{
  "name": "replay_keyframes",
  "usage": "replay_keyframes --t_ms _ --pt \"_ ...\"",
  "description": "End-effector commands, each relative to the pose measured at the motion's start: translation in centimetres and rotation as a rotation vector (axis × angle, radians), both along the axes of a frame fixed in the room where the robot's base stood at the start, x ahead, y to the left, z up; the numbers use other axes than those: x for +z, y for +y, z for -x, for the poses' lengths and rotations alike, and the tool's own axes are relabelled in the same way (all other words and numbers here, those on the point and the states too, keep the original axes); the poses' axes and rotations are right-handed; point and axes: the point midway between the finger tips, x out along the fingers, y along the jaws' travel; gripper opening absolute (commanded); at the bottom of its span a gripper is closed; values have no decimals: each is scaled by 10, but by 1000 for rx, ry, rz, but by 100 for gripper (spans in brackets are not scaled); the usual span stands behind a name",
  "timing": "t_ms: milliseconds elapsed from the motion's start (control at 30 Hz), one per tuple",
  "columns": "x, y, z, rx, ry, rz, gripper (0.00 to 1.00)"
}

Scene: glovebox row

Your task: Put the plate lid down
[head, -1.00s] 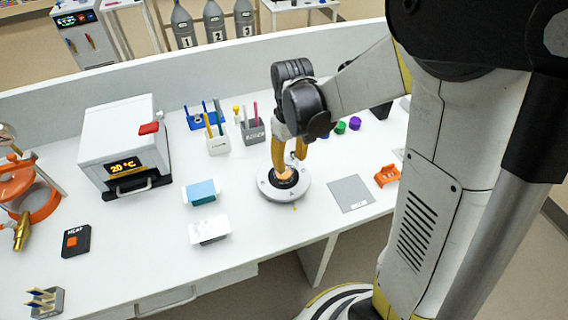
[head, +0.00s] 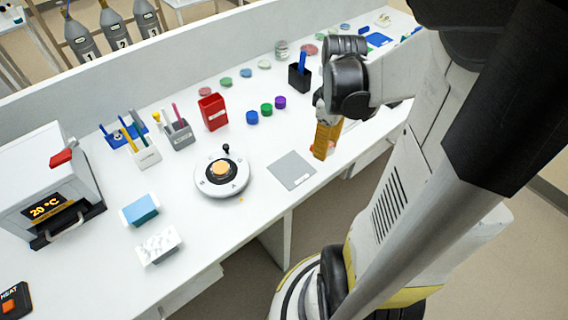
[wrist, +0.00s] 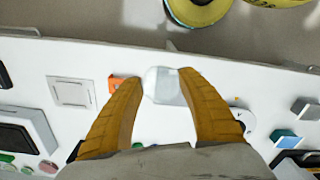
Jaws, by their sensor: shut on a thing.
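My gripper (head: 320,155) is over the front part of the bench, just right of the flat grey pad (head: 291,170) in the head view. In the wrist view its two yellow fingers (wrist: 160,80) are closed on a pale, see-through round piece, which looks like the plate lid (wrist: 158,88). The lid cannot be made out in the head view. Part of a grey square shows beside and behind it in the wrist view. The lid's height above the bench is hard to tell.
An orange holder (wrist: 122,82) is close to the left fingertip in the wrist view. A round white device (head: 222,175) stands left of the pad. Blue, green and purple caps (head: 266,109), a red bin (head: 212,112) and a black pen cup (head: 299,77) stand behind.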

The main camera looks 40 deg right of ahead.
Motion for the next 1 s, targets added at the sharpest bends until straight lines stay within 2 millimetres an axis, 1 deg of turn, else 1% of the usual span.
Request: replay_keyframes --t_ms 33,100,200,267,500,600,700,867,967,1000 --pt "-5 -7 11 -6 0 0 35" --pt "-7 -13 21 -3 -1 0 35" --pt "-13 -13 22 4 -1 0 35" --pt "-20 -8 15 6 -1 0 35" --pt "-57 26 -34 10 -1 0 35" --pt "-69 38 -51 8 -1 0 35" --pt "-76 46 -63 6 -1 0 35" --pt "-81 50 -69 2 -1 0 35" --pt "-93 50 -69 2 -1 0 35" --pt "-100 50 -69 2 -1 0 35"
